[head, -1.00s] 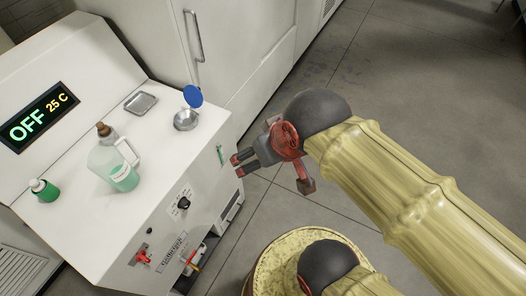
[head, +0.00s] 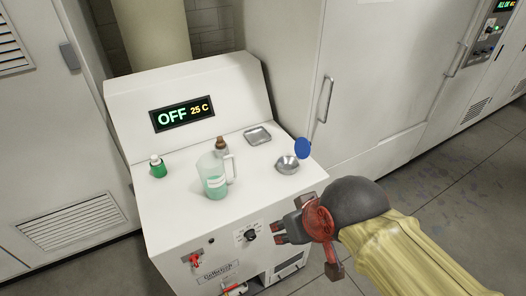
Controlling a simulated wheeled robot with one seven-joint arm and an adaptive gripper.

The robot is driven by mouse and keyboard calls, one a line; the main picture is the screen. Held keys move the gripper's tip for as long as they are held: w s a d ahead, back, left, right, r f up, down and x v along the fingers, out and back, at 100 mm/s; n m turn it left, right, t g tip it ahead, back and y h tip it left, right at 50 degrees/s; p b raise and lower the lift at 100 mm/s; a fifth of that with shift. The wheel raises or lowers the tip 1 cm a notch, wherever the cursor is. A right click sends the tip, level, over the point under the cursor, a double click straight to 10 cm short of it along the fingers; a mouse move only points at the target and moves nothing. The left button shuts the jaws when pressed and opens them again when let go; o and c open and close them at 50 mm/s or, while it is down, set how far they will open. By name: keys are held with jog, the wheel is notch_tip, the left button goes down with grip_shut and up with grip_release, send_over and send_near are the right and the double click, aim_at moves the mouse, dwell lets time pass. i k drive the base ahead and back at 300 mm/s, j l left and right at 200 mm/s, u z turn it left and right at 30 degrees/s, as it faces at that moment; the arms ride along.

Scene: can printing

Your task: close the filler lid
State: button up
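The filler lid (head: 303,148) is a blue disc standing up, open, at the back right edge of the white machine's top. Beside it is the filler opening (head: 287,164), a silver metal bowl set in the top. My gripper (head: 277,234) is in front of the machine's right front corner, lower than the lid and to the front of it. Its dark fingers point left toward the front panel. They look spread apart with nothing between them. Whether they touch the panel cannot be told.
On the white machine (head: 178,238) stand a clear jug with green liquid (head: 215,180), a brown-capped bottle (head: 222,146), a small green bottle (head: 158,167) and a metal tray (head: 257,136). A tall white cabinet (head: 375,80) stands behind on the right.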

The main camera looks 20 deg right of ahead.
aim_at(301, 146)
jog(key=l+u, duration=0.8)
jog(key=l, duration=0.2)
jog(key=k+l+u, duration=0.1)
jog(key=l+u, duration=0.25)
jog(key=k+l+u, duration=0.15)
jog(key=l+u, duration=0.25)
jog(key=l, duration=0.15)
jog(key=k+l, duration=0.15)
jog(key=l, duration=0.25)
jog(key=k+l, duration=0.15)
jog(key=l, duration=0.2)
jog(key=k+l+u, duration=0.1)
jog(key=l, duration=0.3)
jog(key=k+l, duration=0.25)
jog(key=l, duration=0.15)
jog(key=k+l+u, duration=0.1)
jog(key=l, duration=0.25)
jog(key=k+l, duration=0.25)
jog(key=i+j+z, duration=0.15)
jog(key=i+z, duration=0.15)
jog(key=i, duration=0.2)
